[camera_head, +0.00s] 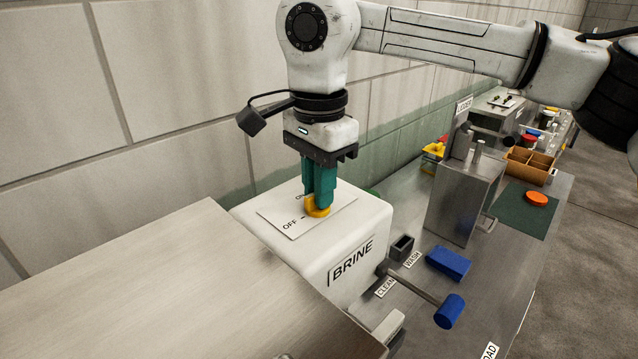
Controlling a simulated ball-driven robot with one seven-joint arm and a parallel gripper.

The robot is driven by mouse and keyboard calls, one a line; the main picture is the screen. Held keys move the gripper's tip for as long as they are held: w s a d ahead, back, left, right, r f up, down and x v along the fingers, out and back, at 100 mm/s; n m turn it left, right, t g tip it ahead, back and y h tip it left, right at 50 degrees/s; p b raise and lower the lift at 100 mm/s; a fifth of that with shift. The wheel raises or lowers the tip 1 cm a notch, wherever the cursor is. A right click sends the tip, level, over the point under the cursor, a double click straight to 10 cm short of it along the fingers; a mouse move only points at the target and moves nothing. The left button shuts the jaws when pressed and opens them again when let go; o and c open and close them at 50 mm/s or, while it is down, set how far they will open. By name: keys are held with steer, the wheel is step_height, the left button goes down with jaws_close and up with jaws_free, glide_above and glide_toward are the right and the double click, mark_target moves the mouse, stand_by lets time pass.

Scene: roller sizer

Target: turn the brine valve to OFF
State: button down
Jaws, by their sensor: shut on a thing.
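The brine valve is a yellow knob (316,210) on the label plate (280,222) on top of the white box marked BRINE (335,285). A second word behind the fingers is mostly hidden. My gripper (319,203), with green fingers, points straight down and is shut on the yellow knob. The fingers hide part of the knob, so I cannot tell exactly where it points.
A metal panel (170,290) fills the lower left. A lever with a blue grip (449,310) sticks out right of the box, near a blue block (448,263). A steel housing (462,200) stands further right. The wall is close behind the box.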

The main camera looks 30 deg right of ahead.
stand_by(0.3)
steer(key=c, duration=1.1)
jaws_free()
steer(key=shift+c, duration=0.2)
steer(key=shift+r, duration=0.1)
step_height(320, 180, up, 11)
steer(key=b, duration=0.2)
steer(key=shift+f, duration=0.2)
